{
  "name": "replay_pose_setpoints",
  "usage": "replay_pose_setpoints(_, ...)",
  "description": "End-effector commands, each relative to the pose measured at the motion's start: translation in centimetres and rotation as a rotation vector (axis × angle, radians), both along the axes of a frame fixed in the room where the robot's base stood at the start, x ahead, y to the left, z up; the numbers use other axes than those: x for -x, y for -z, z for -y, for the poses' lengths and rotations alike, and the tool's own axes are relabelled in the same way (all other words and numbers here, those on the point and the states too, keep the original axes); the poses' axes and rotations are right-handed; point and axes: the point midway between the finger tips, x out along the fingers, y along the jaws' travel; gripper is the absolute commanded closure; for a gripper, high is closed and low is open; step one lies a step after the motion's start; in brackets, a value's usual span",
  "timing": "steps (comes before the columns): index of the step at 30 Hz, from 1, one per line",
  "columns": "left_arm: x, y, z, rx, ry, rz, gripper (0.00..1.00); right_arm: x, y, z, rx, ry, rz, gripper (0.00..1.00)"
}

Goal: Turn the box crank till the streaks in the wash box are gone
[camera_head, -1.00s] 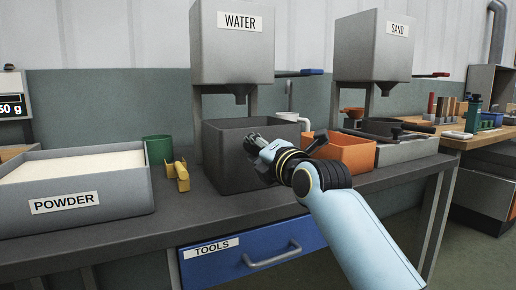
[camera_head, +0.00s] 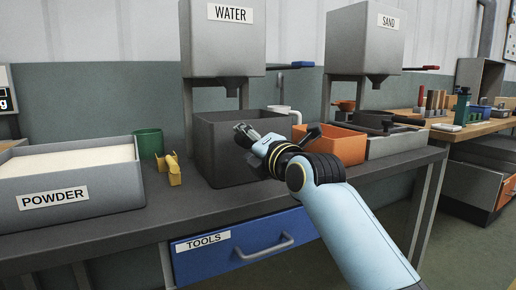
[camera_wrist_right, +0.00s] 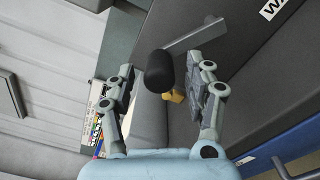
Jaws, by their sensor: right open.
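The wash box (camera_head: 215,155) is a dark grey, open-topped box on the bench under the water tank. Part of its label shows at the top right of the right wrist view, on a dark wall (camera_wrist_right: 245,60). No streaks can be made out inside it. The crank shows in the right wrist view as a black knob (camera_wrist_right: 159,71) on a flat grey arm (camera_wrist_right: 195,37). My right gripper (camera_head: 245,132) is in front of the box. Its open fingers (camera_wrist_right: 165,75) stand on either side of the knob, with gaps showing. My left gripper is out of view.
A water tank (camera_head: 222,45) hangs above the box, a sand tank (camera_head: 366,45) to its right. A powder tray (camera_head: 110,190), green cup (camera_head: 149,143) and yellow piece (camera_head: 172,168) lie left. An orange bin (camera_head: 343,145) is close right. A blue tools drawer (camera_head: 240,243) is below.

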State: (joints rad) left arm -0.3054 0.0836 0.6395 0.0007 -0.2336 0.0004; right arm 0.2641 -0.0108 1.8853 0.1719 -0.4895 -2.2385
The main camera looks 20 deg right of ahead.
Motion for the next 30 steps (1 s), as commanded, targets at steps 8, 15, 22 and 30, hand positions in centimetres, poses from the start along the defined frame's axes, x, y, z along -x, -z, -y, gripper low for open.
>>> replay_pose_setpoints(8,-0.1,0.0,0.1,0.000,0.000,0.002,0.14,5.8,0.1,0.5,0.002,0.000,-0.002,0.47)
replay_pose_setpoints(15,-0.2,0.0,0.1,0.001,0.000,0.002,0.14,10.1,0.2,0.8,0.002,0.001,-0.003,0.47)
replay_pose_setpoints(22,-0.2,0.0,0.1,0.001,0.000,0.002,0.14,11.3,0.1,0.9,0.001,0.000,-0.002,0.47)
replay_pose_setpoints(30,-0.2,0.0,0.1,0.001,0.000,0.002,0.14,11.2,0.1,0.9,0.000,0.000,-0.001,0.47)
